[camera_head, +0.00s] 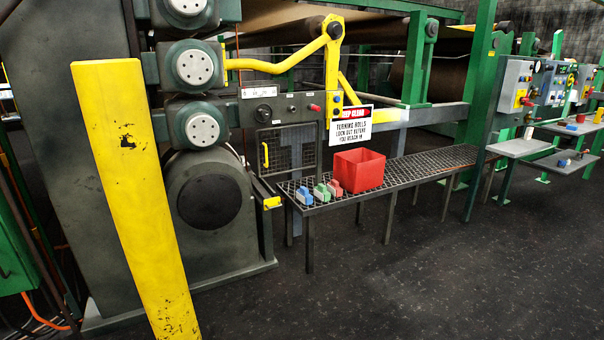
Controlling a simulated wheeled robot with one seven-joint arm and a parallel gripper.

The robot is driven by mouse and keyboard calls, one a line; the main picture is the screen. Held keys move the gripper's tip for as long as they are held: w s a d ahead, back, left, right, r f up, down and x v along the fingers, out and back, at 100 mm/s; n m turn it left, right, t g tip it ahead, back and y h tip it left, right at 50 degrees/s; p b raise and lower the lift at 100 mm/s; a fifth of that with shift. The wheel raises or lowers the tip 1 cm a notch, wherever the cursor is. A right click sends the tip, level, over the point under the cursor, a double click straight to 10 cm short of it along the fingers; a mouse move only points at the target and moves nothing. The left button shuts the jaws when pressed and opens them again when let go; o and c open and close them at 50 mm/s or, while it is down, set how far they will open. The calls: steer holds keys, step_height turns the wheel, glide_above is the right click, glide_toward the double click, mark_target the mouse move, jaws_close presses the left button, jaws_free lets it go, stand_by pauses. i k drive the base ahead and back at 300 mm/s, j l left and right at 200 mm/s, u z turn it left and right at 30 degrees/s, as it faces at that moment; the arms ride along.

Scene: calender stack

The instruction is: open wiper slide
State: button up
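I cannot tell for certain which part is the wiper slide. A small yellow block (272,202) sits on the end of a dark bar at the left end of the grated bench, beside the machine's lower housing. A mesh guard door (289,148) with an upright yellow handle (265,155) is above it and looks closed. On the bench lie a blue-grey block (304,196), a green block (321,192) and a red block (335,187), close together. My gripper is not in view.
A yellow post (135,200) stands in the left foreground. The grated bench (410,170) carries a red bin (359,170). A warning sign (351,125) hangs above it. A control panel (517,85) and grey shelves (520,147) are at right. The dark floor (420,270) in front is clear.

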mark_target(270, 203)
steer(key=i, duration=2.15)
steer(key=i+u, duration=0.15)
steer(key=i, duration=0.3)
steer(key=i+l+u, duration=0.15)
steer(key=i, duration=0.3)
steer(key=i+l+u, duration=0.1)
steer(key=i, duration=0.4)
